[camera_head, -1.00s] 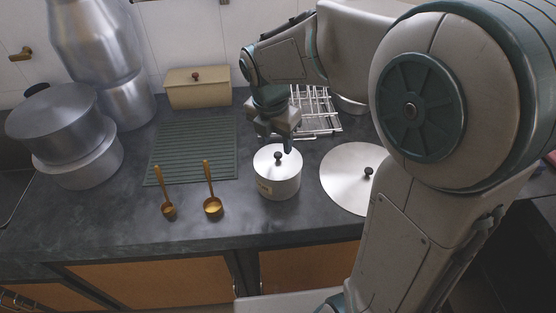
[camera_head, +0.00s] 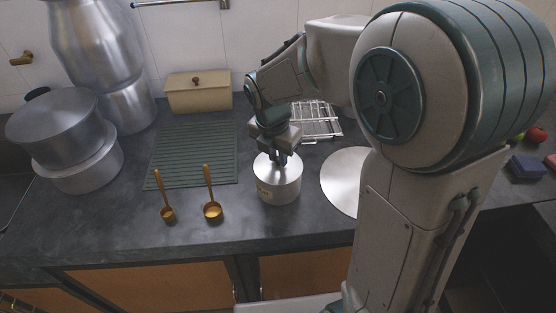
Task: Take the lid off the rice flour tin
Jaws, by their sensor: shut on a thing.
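The steel tin (camera_head: 279,190) stands upright on the dark counter, with a pale label on its left front side that is too small to read. Its flat round lid (camera_head: 291,170) sits on top. My gripper (camera_head: 279,160) points down over the lid and is shut on the lid's dark knob, which is mostly hidden between the fingers. The lid looks seated on the tin; I see no gap.
Two brass ladles (camera_head: 212,208) lie left of the tin, by a ribbed green mat (camera_head: 192,157). A large round steel lid (camera_head: 346,181) lies to the right, partly behind my arm. A wire rack (camera_head: 318,121) and a cream box (camera_head: 198,92) stand behind.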

